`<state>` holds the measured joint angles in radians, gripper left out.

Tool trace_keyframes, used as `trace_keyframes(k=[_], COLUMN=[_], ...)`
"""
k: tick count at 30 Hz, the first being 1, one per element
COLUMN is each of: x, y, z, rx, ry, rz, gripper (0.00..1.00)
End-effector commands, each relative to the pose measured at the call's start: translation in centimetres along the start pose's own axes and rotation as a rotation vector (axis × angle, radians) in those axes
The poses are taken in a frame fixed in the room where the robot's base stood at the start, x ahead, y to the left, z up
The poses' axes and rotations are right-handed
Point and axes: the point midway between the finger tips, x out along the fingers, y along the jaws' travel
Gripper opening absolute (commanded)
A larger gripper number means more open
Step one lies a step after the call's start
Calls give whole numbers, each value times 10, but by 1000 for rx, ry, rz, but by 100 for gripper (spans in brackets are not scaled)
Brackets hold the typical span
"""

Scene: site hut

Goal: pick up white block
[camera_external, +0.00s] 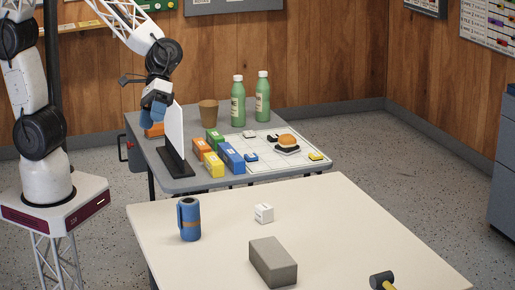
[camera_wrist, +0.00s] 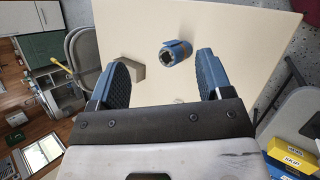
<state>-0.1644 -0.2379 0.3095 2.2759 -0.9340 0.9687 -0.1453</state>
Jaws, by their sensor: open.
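The white block (camera_external: 264,212) is a small cube resting on the cream table (camera_external: 340,215), right of a blue cylinder (camera_external: 189,219) and behind a grey brick (camera_external: 273,262). My gripper (camera_external: 153,105) is high at the left, away from the block, near a white upright panel. In the wrist view, my gripper (camera_wrist: 163,68) is open, its two blue fingers wide apart with nothing between them. Beyond the fingers, the blue cylinder (camera_wrist: 176,57) and the grey brick (camera_wrist: 130,70) show on the cream table.
A hammer (camera_external: 382,281) lies at the cream table's front edge. Room around the white block is clear.

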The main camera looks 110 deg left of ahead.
Motion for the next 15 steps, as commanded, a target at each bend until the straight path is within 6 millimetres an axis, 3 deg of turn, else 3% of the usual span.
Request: trace_keyframes(k=[9, 15], x=[33, 52], y=[21, 25], z=[-81, -138], rx=[-347, -566], ry=[-69, -101], rz=[196, 323], gripper=[72, 72])
